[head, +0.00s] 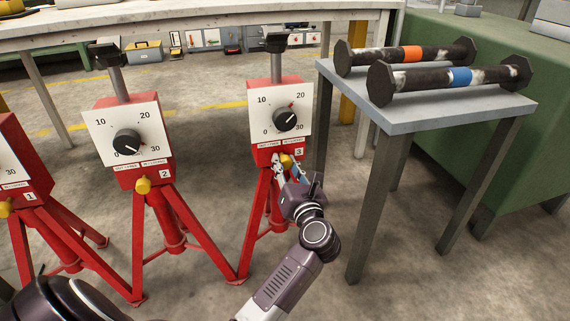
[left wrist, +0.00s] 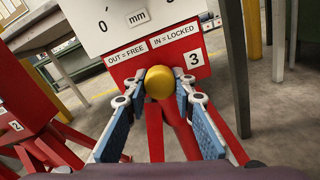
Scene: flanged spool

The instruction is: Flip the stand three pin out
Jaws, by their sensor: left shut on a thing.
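Stand three (head: 279,105) is a red tripod stand with a white dial plate and a "3" label. Its yellow pin knob (head: 286,161) sits low on the front, under labels reading "OUT = FREE" and "IN = LOCKED". My left gripper (head: 285,168) is at the knob, with its fingers on either side. In the left wrist view, the left gripper (left wrist: 158,85) is shut on the round yellow knob (left wrist: 158,82), which hides the pin behind it. I cannot tell how far the pin is in or out. My right gripper is not in view.
Stand two (head: 133,150) and stand one (head: 20,165) stand to the left, each with a yellow knob. A grey table (head: 510,108) at right holds two dark spools with orange and blue bands. A white bench (head: 200,12) runs behind.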

